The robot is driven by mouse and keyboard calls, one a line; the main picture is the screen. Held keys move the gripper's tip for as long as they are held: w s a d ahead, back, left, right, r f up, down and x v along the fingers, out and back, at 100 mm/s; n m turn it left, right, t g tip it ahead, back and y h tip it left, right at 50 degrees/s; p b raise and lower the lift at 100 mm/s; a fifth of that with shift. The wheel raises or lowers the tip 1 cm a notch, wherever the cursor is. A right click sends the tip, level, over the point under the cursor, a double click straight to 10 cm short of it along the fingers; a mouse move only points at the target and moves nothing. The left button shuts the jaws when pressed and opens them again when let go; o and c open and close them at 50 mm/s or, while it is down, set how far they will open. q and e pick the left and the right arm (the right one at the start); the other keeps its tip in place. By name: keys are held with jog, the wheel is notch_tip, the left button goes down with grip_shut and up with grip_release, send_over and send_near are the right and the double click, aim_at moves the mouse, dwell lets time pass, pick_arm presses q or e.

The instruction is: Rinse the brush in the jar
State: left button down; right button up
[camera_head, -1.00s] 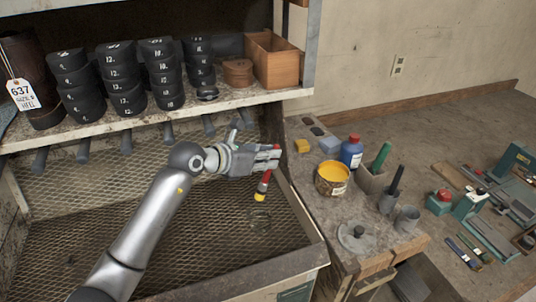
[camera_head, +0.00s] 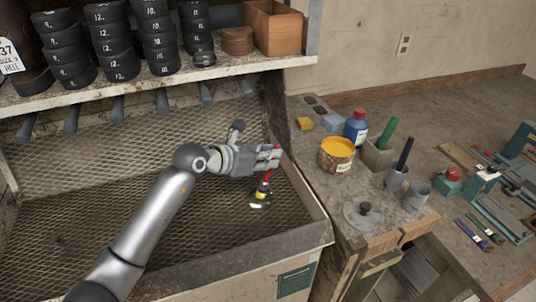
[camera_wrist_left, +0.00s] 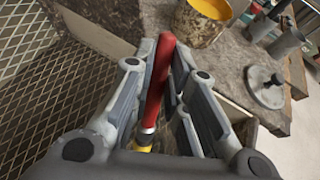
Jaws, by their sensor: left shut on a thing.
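My left gripper (camera_head: 268,158) is shut on the red handle of the brush (camera_head: 267,176) and holds it over the mesh tray. The wrist view shows the red handle (camera_wrist_left: 158,80) between the fingers. My right gripper is not in view.
The mesh tray's raised right rim (camera_head: 318,232) borders a bench with a yellow paint tin (camera_head: 337,156), a blue bottle (camera_head: 356,127) and a round lid (camera_head: 363,213). A shelf (camera_head: 150,92) with stacked black rolls overhangs the back. The tray's left part is clear.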

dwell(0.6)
pick_arm(q)
jog(key=shift+r+p, duration=2.35)
jog(key=shift+r, duration=0.8)
notch_tip(320, 180, up, 3)
jog(key=shift+r+p, duration=0.1)
jog(key=shift+p, duration=0.85)
notch_tip(320, 180, up, 4)
jog(key=shift+f+p, duration=0.1)
jog(key=shift+p, duration=1.1)
